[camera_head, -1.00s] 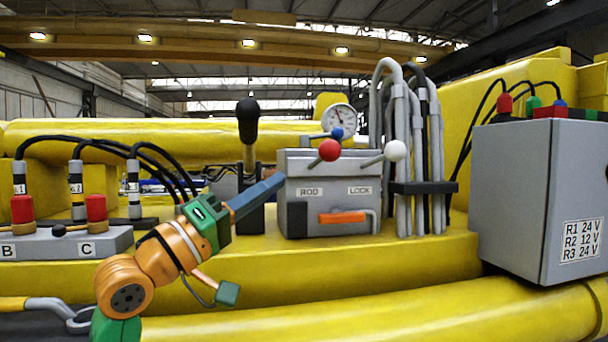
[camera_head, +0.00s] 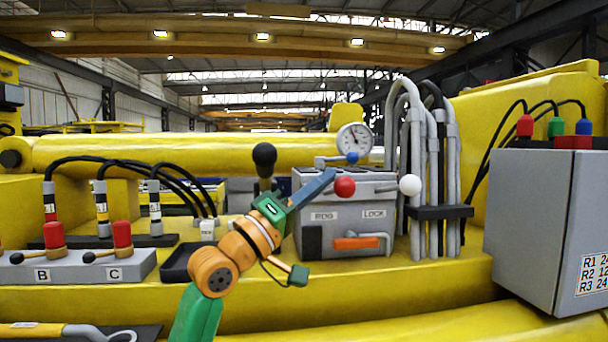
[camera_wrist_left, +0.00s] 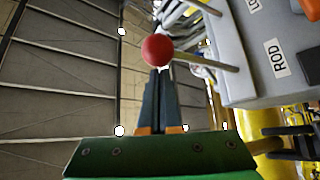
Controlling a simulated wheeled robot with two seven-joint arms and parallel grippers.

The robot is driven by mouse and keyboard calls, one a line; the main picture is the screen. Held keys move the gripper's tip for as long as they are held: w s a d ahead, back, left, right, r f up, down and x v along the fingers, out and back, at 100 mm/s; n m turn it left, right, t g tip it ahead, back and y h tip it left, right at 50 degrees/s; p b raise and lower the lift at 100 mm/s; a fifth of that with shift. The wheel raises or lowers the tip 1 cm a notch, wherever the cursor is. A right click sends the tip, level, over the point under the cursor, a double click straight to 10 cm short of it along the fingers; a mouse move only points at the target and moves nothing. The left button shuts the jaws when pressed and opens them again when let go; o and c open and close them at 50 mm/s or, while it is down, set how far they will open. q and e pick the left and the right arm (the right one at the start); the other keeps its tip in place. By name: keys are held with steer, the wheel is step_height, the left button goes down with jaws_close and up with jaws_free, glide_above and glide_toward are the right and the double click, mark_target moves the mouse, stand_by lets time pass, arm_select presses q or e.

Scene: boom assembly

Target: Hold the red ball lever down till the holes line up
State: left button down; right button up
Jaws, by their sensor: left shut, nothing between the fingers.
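The red ball (camera_head: 345,187) sits on the end of a thin lever at the grey box (camera_head: 312,240) labelled ROD and LOCK. My left gripper (camera_head: 331,174) is shut and empty, its blue-grey fingertips just left of and slightly above the red ball in the head view. In the left wrist view the red ball (camera_wrist_left: 157,50) shows just beyond the tips of my left gripper (camera_wrist_left: 160,72). I cannot tell whether they touch. My right gripper is not in view.
A white ball lever (camera_head: 410,185) sticks out to the right of the red one. A black-knobbed lever (camera_head: 264,155) stands left of the box. An orange handle (camera_head: 355,243) is on the box front.

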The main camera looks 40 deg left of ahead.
arm_select(q)
steer(key=shift+w+r, duration=0.1)
steer(key=shift+w, duration=0.25)
